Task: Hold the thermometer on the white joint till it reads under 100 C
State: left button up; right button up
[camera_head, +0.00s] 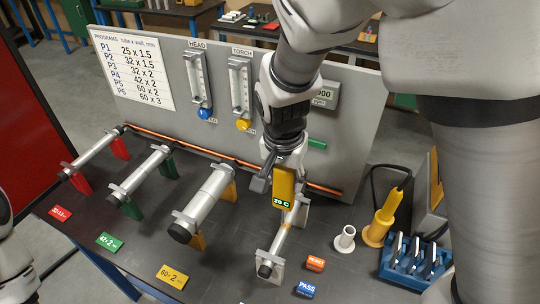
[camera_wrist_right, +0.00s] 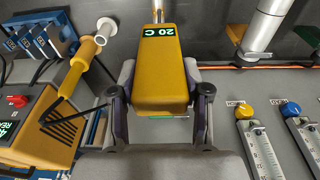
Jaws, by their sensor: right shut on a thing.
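The thermometer (camera_head: 284,183) is a yellow block with a dark display reading 20 C in green. My right gripper (camera_head: 283,160) is shut on it and holds it above the rear part of the short right-hand tube (camera_head: 281,240). I cannot tell whether the tip touches anything. The white joint cannot be picked out clearly; the thermometer may hide it. My left gripper is out of view; only part of the left arm shows.
Three other tubes (camera_head: 206,199) lie on coloured supports to the left. A white cup-like holder (camera_head: 344,240), a yellow torch-like tool (camera_head: 384,215) and a blue rack (camera_head: 414,262) stand at right. A grey panel (camera_head: 350,125) rises behind.

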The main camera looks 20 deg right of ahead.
jog(key=shift+f, duration=0.6)
jog(key=shift+s+d+b, duration=0.15)
jog(key=shift+d+b, duration=0.05)
jog(key=shift+b, duration=0.1)
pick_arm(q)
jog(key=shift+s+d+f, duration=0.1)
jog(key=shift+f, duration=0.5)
pick_arm(e)
jog(key=shift+a+f, duration=0.1)
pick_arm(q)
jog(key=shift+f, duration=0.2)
pick_arm(e)
jog(key=shift+f, duration=0.9)
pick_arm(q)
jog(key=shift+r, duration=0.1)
pick_arm(e)
jog(key=shift+r, duration=0.1)
dwell(0.9)
notch_tip(320, 180, up, 6)
jog(key=p, duration=0.6)
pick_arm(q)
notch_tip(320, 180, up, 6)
